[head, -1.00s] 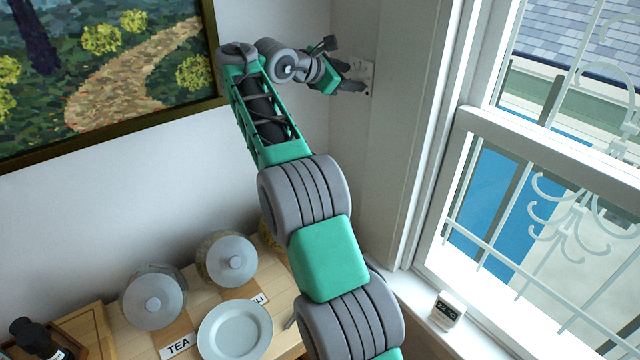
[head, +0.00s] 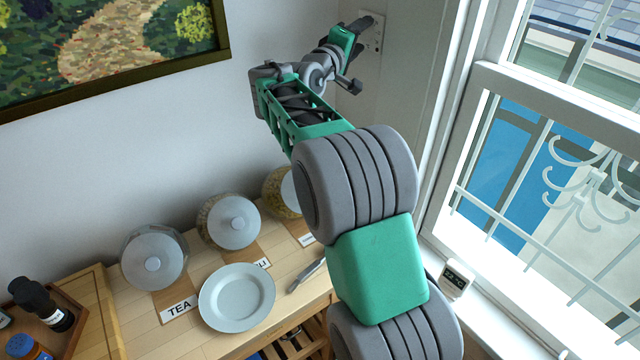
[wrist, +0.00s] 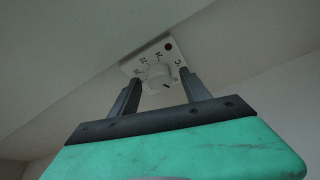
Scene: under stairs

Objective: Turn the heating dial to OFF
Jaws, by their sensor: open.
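The heating dial (wrist: 158,77) is a round white knob on a pale wall plate (wrist: 143,62). Dark markings and a dark red dot surround it on the plate. In the wrist view my gripper (wrist: 158,84) is open, with one dark finger to the left of the dial and one to the right. I cannot tell whether either finger touches it. In the head view the plate (head: 376,45) is on the wall by the window, and my gripper (head: 360,28) is at it, partly hiding it. The dial itself cannot be made out there. Its markings are too small to read surely.
A framed painting (head: 110,50) hangs to the left. The window (head: 560,150) is to the right, with a small clock-like device (head: 454,278) on its sill. Below, a wooden counter holds lidded jars (head: 153,258), a plate (head: 237,297) and dark bottles (head: 50,310).

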